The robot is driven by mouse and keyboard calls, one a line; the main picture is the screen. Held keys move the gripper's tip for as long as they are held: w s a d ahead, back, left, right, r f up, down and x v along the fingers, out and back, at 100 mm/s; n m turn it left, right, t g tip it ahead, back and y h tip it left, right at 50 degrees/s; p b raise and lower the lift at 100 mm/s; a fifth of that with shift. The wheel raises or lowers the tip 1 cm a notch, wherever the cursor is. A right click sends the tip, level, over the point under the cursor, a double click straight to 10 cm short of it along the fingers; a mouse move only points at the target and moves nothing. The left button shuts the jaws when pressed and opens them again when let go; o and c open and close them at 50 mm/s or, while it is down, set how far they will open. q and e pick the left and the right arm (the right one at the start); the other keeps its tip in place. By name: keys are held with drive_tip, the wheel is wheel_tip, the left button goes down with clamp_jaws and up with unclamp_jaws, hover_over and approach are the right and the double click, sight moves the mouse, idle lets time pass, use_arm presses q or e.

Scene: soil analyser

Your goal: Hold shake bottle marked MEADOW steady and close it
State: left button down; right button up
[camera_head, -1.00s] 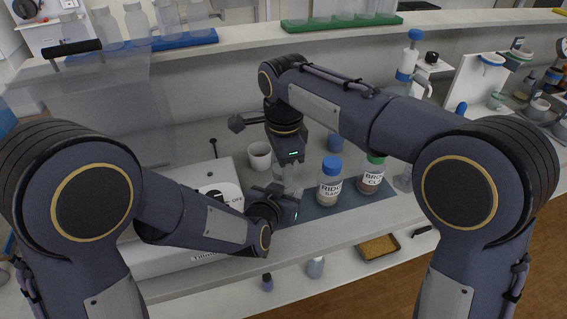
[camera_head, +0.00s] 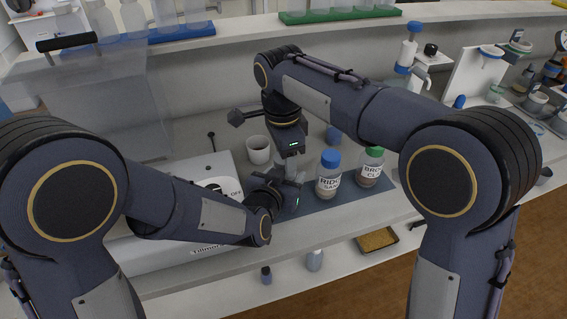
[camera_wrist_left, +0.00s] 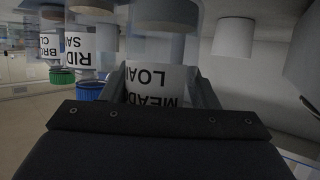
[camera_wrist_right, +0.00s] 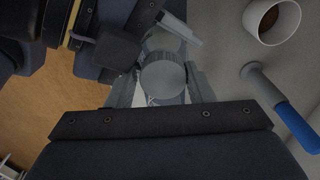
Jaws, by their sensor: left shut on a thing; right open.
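The MEADOW bottle shows in the left wrist view as a white label with upside-down black letters (camera_wrist_left: 160,85). My left gripper (camera_head: 286,192) is shut on this bottle, its fingers on both sides of the label. My right gripper (camera_head: 290,168) is directly above, pointing down and open. In the right wrist view a round grey top (camera_wrist_right: 163,80) lies between the right fingers; I cannot tell if they touch it, or how it sits on the bottle. In the head view the grippers hide most of the bottle.
The blue-capped RIDGE bottle (camera_head: 328,178) and green-capped BROOK bottle (camera_head: 370,168) stand close on the right on a dark mat (camera_head: 345,198). A white cup (camera_head: 258,150) stands behind. A white scale-like machine (camera_head: 165,240) is at left. Sample bottles line the shelf.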

drive_tip(key=shift+s+a+r, duration=0.3)
drive_tip(key=shift+a+r, duration=0.05)
drive_tip(key=shift+r, duration=0.15)
drive_tip(key=shift+s+a+r, duration=0.3)
drive_tip(key=shift+r, duration=0.15)
drive_tip(key=shift+c, duration=0.2)
drive_tip(key=shift+w+d, duration=0.1)
drive_tip(key=shift+c, duration=0.2)
